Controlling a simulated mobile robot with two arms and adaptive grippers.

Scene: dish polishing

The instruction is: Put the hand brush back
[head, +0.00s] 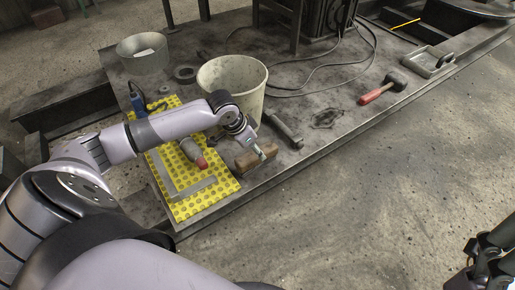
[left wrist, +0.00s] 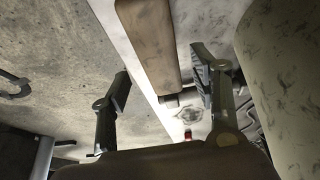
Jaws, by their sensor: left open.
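The hand brush, a brown wooden block (head: 247,161), is on the low metal bench beside the right edge of the yellow patterned mat (head: 222,193). My left gripper (head: 260,153) is right at the brush, reaching down over it. In the left wrist view the brush (left wrist: 148,40) reaches into the gap between the open fingers of my left gripper (left wrist: 163,78), and the fingers do not appear closed on it. The brush's underside and bristles are hidden. Part of my right gripper (head: 490,262) shows at the lower right, far from the bench, and its opening is unclear.
A white bucket (head: 232,77) stands behind my left gripper. A hammer (head: 284,130) lies to its right. A red-handled mallet (head: 383,88) and a trowel-like tool (head: 430,62) lie farther right. A grey tool with a red tip (head: 193,153) is on the mat. Cables (head: 330,75) cross the bench.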

